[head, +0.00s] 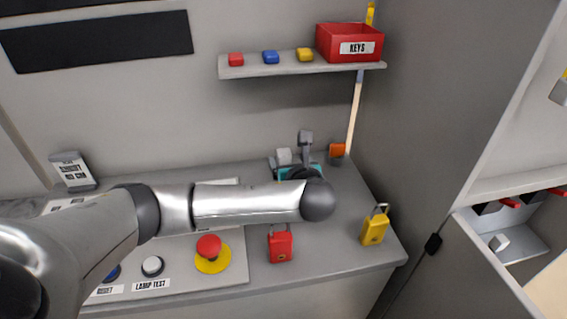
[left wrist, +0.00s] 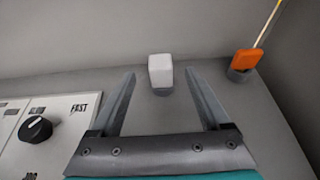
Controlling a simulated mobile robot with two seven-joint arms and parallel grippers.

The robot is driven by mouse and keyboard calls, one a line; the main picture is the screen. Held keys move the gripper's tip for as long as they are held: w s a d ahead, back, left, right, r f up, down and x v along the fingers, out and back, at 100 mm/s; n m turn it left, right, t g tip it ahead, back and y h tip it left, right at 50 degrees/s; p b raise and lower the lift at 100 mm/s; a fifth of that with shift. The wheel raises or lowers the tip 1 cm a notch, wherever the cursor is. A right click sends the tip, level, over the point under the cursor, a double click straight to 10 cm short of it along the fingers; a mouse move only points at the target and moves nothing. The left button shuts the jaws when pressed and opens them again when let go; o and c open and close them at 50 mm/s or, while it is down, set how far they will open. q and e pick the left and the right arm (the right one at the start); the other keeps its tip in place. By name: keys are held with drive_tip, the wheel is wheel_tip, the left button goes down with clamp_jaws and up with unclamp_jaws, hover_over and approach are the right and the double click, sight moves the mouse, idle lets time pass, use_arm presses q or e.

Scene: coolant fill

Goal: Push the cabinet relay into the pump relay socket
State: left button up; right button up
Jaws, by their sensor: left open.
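A white block (left wrist: 160,70), which looks like a relay, stands on a small grey base (left wrist: 162,91) in the left wrist view. It also shows in the head view (head: 283,156) at the back of the worktop. I cannot tell if it is seated in the base. My left gripper (head: 292,162) is open and empty, with a finger to each side of the block in the left wrist view; contact is not visible. My forearm hides part of the hand. Another small white block (head: 500,242) lies in the open cabinet at right. No socket is clearly recognisable.
A red padlock (head: 281,243) and a yellow padlock (head: 375,226) are near the front edge. A red emergency button (head: 209,246) is left of them. A shelf (head: 240,71) with a red KEYS box (head: 349,42) hangs above.

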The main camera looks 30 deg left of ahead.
sight(285, 157)
use_arm(q)
drive_tip(key=shift+w+a+f, duration=0.25)
drive_tip(key=shift+w+a, duration=0.05)
drive_tip(key=shift+w, duration=0.05)
drive_tip(key=shift+w+a+f, duration=0.1)
drive_tip(key=shift+w+a, duration=0.1)
drive_tip(key=shift+w, duration=0.15)
drive_tip(key=b+x, duration=0.1)
drive_tip(key=x, duration=0.2)
drive_tip(key=shift+w+a+f+b, duration=0.1)
drive_tip(key=shift+f+b, duration=0.15)
drive_tip(key=shift+b, duration=0.1)
drive_tip(key=shift+w+a+f, duration=0.2)
drive_tip(key=shift+w+a, duration=0.15)
drive_tip(key=shift+w, duration=0.15)
use_arm(e)
drive_tip(key=shift+w+a+f, duration=0.25)
drive_tip(key=shift+a+f, duration=0.15)
drive_tip(key=shift+f, duration=0.15)
drive_tip(key=shift+w+a+f, duration=0.25)
drive_tip(key=shift+a+f, duration=0.1)
drive_tip(key=shift+f, duration=0.15)
use_arm(q)
drive_tip(key=c, duration=0.3)
clamp_jaws()
use_arm(e)
drive_tip(key=shift+d, duration=0.2)
